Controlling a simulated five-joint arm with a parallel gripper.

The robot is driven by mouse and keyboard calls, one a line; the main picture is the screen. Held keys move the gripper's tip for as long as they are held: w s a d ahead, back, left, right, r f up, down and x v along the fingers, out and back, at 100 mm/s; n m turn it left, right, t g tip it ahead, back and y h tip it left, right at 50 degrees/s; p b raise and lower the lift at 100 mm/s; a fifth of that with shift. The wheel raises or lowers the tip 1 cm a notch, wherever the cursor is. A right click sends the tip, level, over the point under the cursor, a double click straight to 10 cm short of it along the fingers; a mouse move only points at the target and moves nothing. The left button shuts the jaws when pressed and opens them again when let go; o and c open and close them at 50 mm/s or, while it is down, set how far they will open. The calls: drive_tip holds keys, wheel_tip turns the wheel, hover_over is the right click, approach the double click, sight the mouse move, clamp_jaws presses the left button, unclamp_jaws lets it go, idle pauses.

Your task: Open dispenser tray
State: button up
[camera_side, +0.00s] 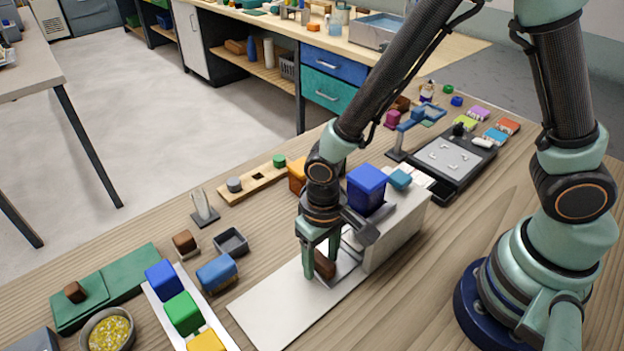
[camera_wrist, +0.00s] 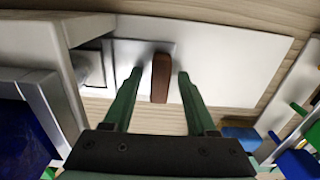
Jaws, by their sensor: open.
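The dispenser is a white box (camera_side: 397,235) with a blue block (camera_side: 367,185) on its top. A brown handle (camera_side: 324,264) stands upright at the outer end of a thin grey tray (camera_side: 346,268) at the dispenser's front. In the wrist view the brown handle (camera_wrist: 160,78) shows between my two green fingers. My gripper (camera_side: 321,262) is open and points down over the handle, one finger on each side. The wrist view shows gaps between my gripper (camera_wrist: 158,74) and both sides of the handle. My gripper partly hides the tray in the side view.
A flat white plate (camera_side: 275,308) lies in front of the dispenser and is bare. A white holder with blue, green (camera_side: 183,313) and yellow blocks stands to the left. A blue block (camera_side: 217,271) and a grey open box (camera_side: 231,242) are nearby. A dark tablet-like device (camera_side: 452,159) lies behind.

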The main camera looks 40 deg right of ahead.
clamp_jaws()
idle(1.3)
